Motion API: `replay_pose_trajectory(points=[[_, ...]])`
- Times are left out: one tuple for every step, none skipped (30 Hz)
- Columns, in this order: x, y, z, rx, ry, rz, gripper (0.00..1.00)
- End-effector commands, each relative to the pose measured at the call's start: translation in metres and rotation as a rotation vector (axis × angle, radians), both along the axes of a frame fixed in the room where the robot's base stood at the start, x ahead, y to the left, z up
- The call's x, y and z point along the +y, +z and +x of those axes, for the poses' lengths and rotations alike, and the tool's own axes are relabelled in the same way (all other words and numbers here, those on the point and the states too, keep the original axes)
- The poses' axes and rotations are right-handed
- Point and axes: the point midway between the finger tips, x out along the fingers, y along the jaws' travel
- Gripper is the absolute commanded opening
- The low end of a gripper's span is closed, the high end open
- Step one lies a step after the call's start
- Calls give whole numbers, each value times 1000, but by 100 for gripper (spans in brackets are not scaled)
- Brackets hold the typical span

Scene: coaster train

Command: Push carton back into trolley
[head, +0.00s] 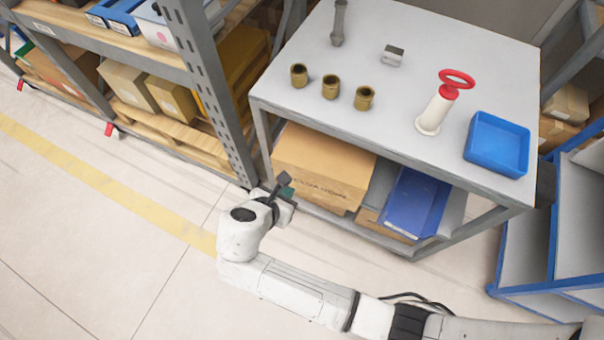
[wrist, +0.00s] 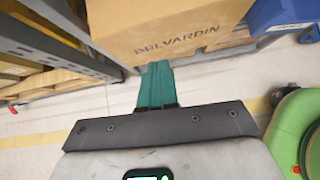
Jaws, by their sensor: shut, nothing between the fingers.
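A large brown carton (head: 322,163) lies on the lower shelf of the grey trolley (head: 430,140), at its left end. Its near side overhangs the shelf's front edge somewhat. In the wrist view the carton (wrist: 170,28) fills the top middle, with dark printing on its face. My gripper (head: 284,182) is low in front of the carton's left part. In the wrist view its green fingers (wrist: 156,80) are together with nothing between them, pointing at the carton's lower edge. I cannot tell whether they touch it.
A blue bin (head: 417,202) sits right of the carton on the lower shelf. The trolley top holds brass bushings (head: 330,87), a red-handled valve (head: 440,105) and a blue tray (head: 497,144). A rack upright (head: 218,90) stands close left. Floor (head: 80,240) is clear at left.

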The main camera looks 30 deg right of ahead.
Motion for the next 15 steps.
replay_pose_trajectory(points=[[-7,-9,4,2,-4,-2,0],[-11,-13,6,2,-4,-1,0],[-16,-19,9,1,-4,-1,0],[-19,-23,11,2,-4,-1,0],[-22,-27,14,2,-4,-1,0],[-27,-32,17,2,-5,-1,0],[-30,-36,19,1,-4,-1,0],[-34,-40,20,2,-4,0,0],[-39,-35,25,-1,-4,1,0],[-43,-35,28,-1,-4,1,0],[-47,-35,30,-2,-5,1,0],[-51,-35,33,-2,-5,1,0],[-53,-35,35,-2,-4,2,0],[-55,-35,36,-2,-4,1,0],[-58,-35,38,-1,-3,1,0]])
